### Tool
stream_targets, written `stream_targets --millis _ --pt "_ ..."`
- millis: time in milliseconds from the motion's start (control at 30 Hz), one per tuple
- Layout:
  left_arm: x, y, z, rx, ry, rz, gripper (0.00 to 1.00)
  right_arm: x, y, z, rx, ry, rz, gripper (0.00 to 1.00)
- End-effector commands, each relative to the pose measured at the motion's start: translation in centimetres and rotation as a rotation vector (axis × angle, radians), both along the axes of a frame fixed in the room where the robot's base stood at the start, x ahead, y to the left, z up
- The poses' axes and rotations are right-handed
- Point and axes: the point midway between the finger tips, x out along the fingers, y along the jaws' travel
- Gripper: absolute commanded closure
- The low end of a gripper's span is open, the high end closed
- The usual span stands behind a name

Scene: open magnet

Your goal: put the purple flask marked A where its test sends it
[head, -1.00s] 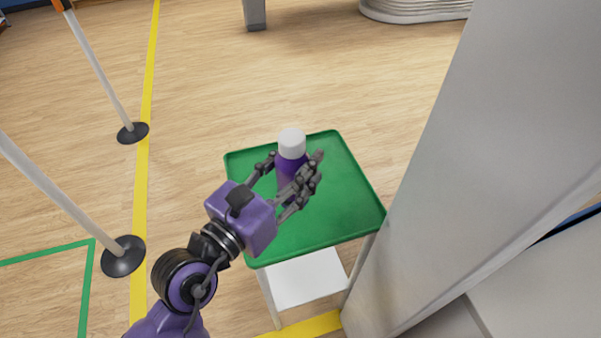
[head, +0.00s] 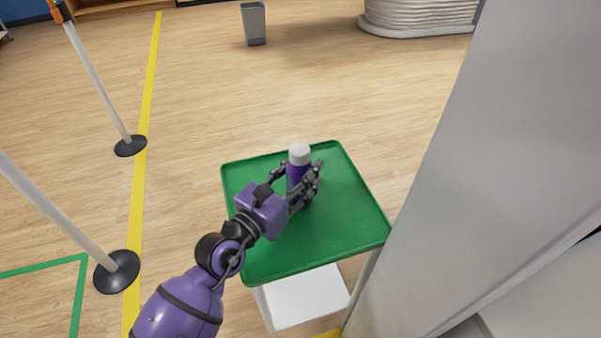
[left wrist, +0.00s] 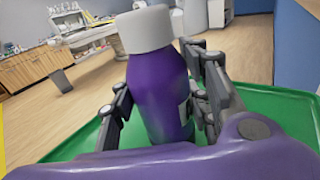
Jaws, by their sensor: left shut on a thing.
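The purple flask (head: 294,174) with a white cap stands upright over the far middle part of the green tray (head: 330,235) in the head view. My left gripper (head: 298,186) is shut on its body, with fingers on both sides. In the left wrist view the flask (left wrist: 160,90) fills the middle, between the dark fingers (left wrist: 160,105). A pale label edge shows on its right side, but no letter can be read. Its base is hidden, so I cannot tell whether it touches the tray. My right gripper is not in view.
The tray tops a small stand with a white lower shelf (head: 308,297). A large grey panel (head: 460,150) rises close on the right. Two posts with black bases (head: 117,272) stand left, by a yellow floor line (head: 141,190). A grey bin (head: 253,24) stands far back. The rest of the tray is bare.

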Motion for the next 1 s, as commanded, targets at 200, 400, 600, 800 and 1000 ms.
stream_targets --millis 200,400,600,800,1000 --pt "0.0 0.0 0.2 -0.003 -0.004 0.0 0.91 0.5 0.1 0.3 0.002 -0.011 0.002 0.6" --pt "0.0 0.0 -0.3 -0.001 -0.002 0.0 0.53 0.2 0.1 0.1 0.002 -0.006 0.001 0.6" --pt "0.0 0.0 -0.2 -0.001 -0.002 0.0 0.38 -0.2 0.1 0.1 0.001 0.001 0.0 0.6" --pt "0.0 0.0 -0.2 -0.001 -0.002 0.0 0.38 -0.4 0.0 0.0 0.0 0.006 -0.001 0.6" --pt "-1.1 0.8 -0.1 0.001 0.001 0.001 0.38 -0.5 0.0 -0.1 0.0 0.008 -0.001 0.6"
